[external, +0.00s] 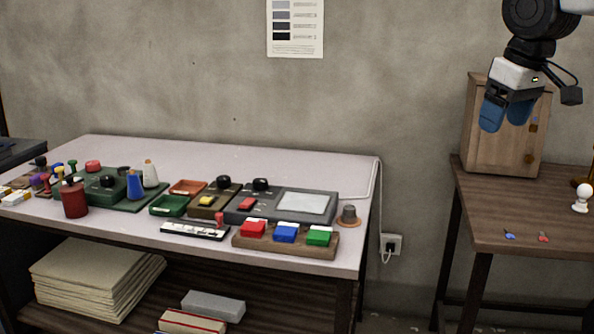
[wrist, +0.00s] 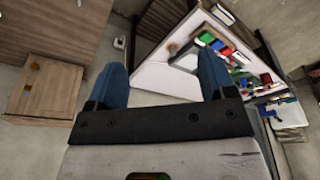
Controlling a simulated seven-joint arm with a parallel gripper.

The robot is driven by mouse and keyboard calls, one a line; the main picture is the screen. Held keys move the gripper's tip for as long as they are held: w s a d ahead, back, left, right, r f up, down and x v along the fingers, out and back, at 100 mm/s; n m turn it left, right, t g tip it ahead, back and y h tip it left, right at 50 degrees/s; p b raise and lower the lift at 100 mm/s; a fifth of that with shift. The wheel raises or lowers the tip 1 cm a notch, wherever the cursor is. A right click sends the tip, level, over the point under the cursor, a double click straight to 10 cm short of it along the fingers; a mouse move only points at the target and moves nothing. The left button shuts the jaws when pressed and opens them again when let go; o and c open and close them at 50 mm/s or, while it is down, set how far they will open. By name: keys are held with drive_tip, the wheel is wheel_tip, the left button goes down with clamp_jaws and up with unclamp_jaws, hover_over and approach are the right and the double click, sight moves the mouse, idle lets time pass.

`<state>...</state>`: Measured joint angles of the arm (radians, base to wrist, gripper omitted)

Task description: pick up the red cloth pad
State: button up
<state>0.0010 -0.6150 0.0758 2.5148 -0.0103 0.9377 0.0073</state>
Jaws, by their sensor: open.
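A red pad-like piece (external: 252,229) sits at the left end of a low wooden holder (external: 283,246) at the table's front right. A blue piece (external: 285,233) and a green piece (external: 318,236) sit beside it in the same holder. Whether the red piece is cloth is too small to tell. My gripper (external: 505,116) is raised high at the upper right, well away from the table items. Its two blue fingers are apart with nothing between them, as the wrist view (wrist: 161,76) also shows. The coloured pieces look tiny and tilted in the wrist view.
A wooden cabinet (external: 480,130) stands on the brown side table (external: 500,215) below my gripper. The pale table's back is clear.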

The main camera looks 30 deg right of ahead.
drive_tip(key=w+a+n, duration=0.2)
drive_tip(key=w+a, duration=0.2)
drive_tip(key=w, duration=0.8)
drive_tip(key=n+g, duration=0.3)
drive_tip(key=n, duration=0.4)
hover_over(256, 226)
drive_tip(key=f, duration=2.4)
drive_tip(key=shift+s+d+f, duration=0.15)
drive_tip(key=shift+d+f, duration=0.15)
drive_tip(key=shift+w+a+f, duration=0.2)
drive_tip(key=shift+a+f, duration=0.05)
drive_tip(key=shift+f, duration=0.1)
drive_tip(key=shift+f, duration=1.25)
